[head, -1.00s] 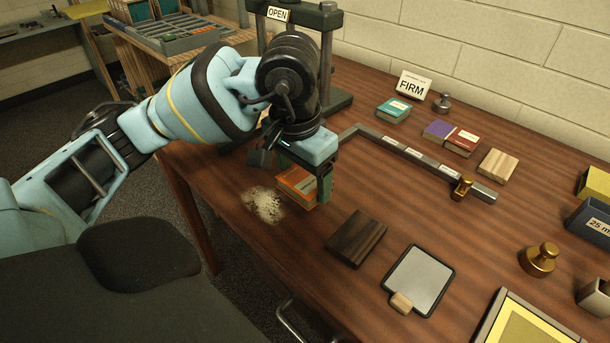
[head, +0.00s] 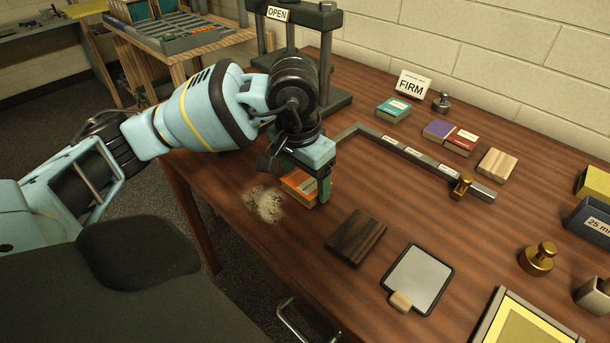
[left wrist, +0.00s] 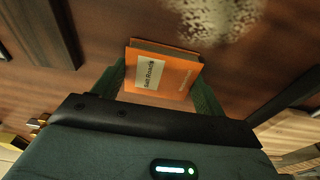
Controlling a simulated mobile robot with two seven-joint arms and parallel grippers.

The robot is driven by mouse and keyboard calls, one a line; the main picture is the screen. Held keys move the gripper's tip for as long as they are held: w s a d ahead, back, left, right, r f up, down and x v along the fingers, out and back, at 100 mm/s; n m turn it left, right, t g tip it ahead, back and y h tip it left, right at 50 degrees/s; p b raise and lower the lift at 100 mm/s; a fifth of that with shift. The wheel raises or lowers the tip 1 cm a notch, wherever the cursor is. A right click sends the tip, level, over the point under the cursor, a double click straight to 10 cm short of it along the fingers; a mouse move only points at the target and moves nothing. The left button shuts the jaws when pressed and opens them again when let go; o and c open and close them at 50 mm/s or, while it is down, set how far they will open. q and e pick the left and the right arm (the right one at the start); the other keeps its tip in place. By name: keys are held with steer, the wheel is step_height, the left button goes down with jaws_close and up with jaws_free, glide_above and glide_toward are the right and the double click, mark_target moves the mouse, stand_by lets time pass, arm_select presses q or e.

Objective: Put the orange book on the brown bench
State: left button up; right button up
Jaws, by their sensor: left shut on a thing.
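The orange book (head: 299,186) is held between the green fingers of my left gripper (head: 310,180), which is shut on it. In the left wrist view the orange cover (left wrist: 176,76) with its white label shows between the two fingers (left wrist: 160,88). The brown bench (head: 290,262) is the large wooden table below. The book is over its left part, low and close to the surface; I cannot tell whether it touches. My right gripper is not in view.
A pale speckled patch (head: 265,204) lies just left of the book. A dark wood block (head: 356,237) and a framed pad (head: 419,278) lie to the right. A grey angled rail (head: 425,162) is behind, and a press (head: 325,60) marked OPEN stands at the back.

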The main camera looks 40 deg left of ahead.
mark_target(300, 185)
arm_select(q)
steer(key=shift+f, duration=0.2)
steer(key=o, duration=1)
steer(key=shift+r, duration=0.1)
step_height(300, 185, up, 12)
steer(key=s+p, duration=0.1)
steer(key=shift+s, duration=0.2)
